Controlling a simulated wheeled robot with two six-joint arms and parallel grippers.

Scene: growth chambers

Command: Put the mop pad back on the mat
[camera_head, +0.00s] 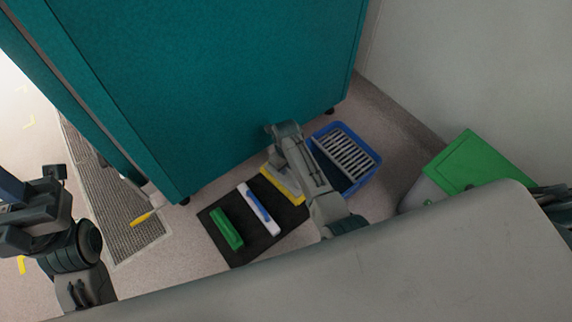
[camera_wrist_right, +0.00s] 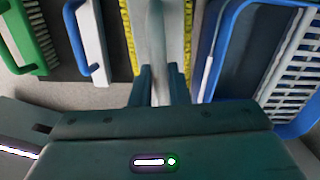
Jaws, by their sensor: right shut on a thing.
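The mop pad (camera_head: 284,186) is a pale pad with yellow edges at the right end of the dark mat (camera_head: 256,244). It also shows in the right wrist view (camera_wrist_right: 134,32), with a grey ridge along its middle. My right gripper (camera_wrist_right: 158,88) is shut on that ridge. In the head view my right arm hides part of the pad. The pad looks over or on the mat; I cannot tell whether it touches. My left gripper (camera_head: 30,212) is at the far left, away from the mat, and its jaws are unclear.
A green brush (camera_head: 226,229) and a white tool with a blue handle (camera_head: 259,208) lie on the mat. A blue bucket (camera_head: 372,176) with a grey wringer stands close right of the pad. A teal cabinet (camera_head: 210,80) rises behind. A green-lidded bin (camera_head: 475,163) stands right.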

